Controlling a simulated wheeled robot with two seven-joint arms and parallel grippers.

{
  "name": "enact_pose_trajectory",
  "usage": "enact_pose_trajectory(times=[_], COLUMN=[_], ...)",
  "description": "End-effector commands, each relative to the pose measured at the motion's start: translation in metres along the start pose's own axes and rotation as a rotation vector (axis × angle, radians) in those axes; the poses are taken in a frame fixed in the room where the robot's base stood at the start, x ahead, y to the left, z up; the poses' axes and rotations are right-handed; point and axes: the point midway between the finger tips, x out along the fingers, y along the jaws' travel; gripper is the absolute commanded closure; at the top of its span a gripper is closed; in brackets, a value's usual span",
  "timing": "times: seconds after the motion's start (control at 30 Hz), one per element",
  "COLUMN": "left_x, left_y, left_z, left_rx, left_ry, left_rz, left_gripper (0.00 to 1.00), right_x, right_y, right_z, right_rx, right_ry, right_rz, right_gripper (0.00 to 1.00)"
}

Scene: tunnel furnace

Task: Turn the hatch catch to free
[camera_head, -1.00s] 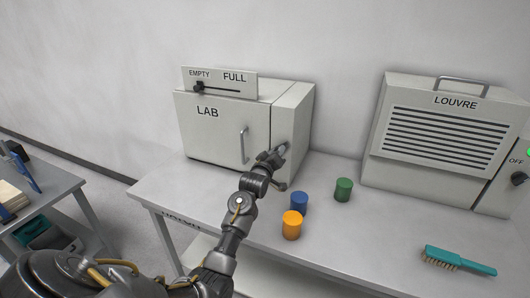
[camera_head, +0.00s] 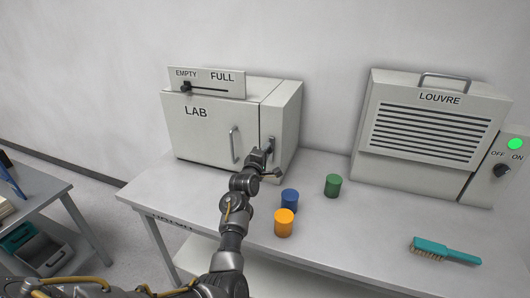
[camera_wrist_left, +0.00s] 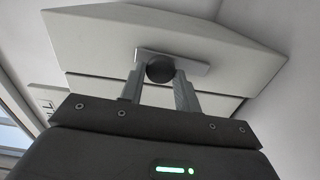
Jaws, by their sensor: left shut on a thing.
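The hatch catch has a dark round knob (camera_wrist_left: 160,69) on a light grey plate (camera_wrist_left: 200,68), seen in the left wrist view. In the head view the catch (camera_head: 271,140) is small, on the narrow right-hand front panel of the grey LAB box (camera_head: 205,132). My left gripper (camera_head: 268,149) is at that panel. In the left wrist view its two fingers (camera_wrist_left: 160,80) stand on either side of the knob, shut on it. The catch's exact angle is hard to read in the head view. My right gripper is not in view.
A slider labelled EMPTY and FULL (camera_head: 208,88) tops the box. Blue (camera_head: 289,200), orange (camera_head: 284,223) and green (camera_head: 333,185) cylinders stand on the bench below right. A LOUVRE unit (camera_head: 433,135) and a teal brush (camera_head: 445,251) are farther right.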

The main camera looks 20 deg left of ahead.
Motion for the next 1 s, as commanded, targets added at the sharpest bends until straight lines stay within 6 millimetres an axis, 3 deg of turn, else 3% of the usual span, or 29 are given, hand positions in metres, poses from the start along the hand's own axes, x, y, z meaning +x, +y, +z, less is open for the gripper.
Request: enact_pose_trajectory(times=[0.7, 0.73, 0.87, 1.0], left_x=[0.0001, 0.0001, 0.0001, 0.0001], left_y=[-0.0004, -0.0005, -0.0004, -0.0003], left_z=[-0.0005, -0.0005, -0.0004, -0.0004], left_rx=[-0.071, -0.071, -0.07, -0.069], left_ry=[0.001, 0.001, 0.001, 0.0], left_rz=[0.0, 0.0, 0.0, 0.0], left_gripper=[1.0, 0.65, 0.48, 0.48], right_x=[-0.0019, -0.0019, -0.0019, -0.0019], right_y=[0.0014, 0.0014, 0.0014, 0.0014], right_z=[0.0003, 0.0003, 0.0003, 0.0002], right_rx=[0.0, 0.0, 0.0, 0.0], right_ry=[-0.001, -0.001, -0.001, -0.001], right_rz=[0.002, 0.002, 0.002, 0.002], right_gripper=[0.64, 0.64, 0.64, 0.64])
